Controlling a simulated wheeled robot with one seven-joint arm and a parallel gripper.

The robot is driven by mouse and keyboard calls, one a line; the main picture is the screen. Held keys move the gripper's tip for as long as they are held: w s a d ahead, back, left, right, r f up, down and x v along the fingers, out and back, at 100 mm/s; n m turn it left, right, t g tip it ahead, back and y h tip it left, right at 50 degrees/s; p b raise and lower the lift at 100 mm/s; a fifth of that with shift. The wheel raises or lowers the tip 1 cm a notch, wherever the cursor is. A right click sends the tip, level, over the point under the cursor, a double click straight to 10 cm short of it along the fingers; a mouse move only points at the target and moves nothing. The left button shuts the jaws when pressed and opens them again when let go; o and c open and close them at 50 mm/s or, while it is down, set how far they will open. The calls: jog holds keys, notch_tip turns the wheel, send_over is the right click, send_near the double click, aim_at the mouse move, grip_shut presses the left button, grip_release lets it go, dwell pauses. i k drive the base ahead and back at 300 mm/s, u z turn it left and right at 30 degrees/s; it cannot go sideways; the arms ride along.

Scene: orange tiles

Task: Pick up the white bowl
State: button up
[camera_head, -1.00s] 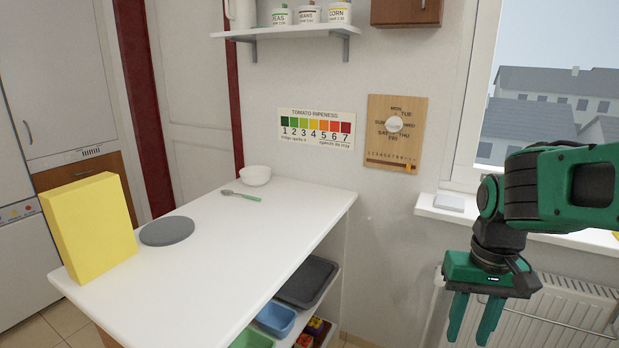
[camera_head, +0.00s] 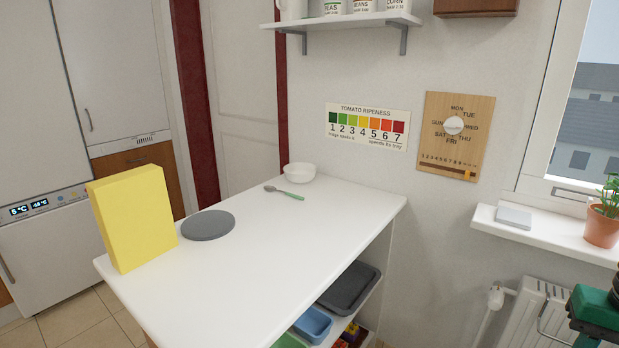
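The white bowl (camera_head: 300,173) stands upright at the far end of the white counter (camera_head: 250,265), close to the wall. A spoon with a green handle (camera_head: 285,192) lies just in front of it. My arm's green and black end (camera_head: 598,308) shows only in part at the lower right edge, far from the bowl. The gripper's fingers are out of the frame.
A yellow box (camera_head: 135,217) and a round grey disc (camera_head: 208,225) occupy the counter's left side. A shelf (camera_head: 345,21) hangs above. Below the counter are a grey tray (camera_head: 349,288) and a blue container (camera_head: 313,324). A potted plant (camera_head: 603,228) stands on the windowsill.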

aim_at(300, 175)
jog(key=i, duration=0.95)
jog(key=u, duration=0.1)
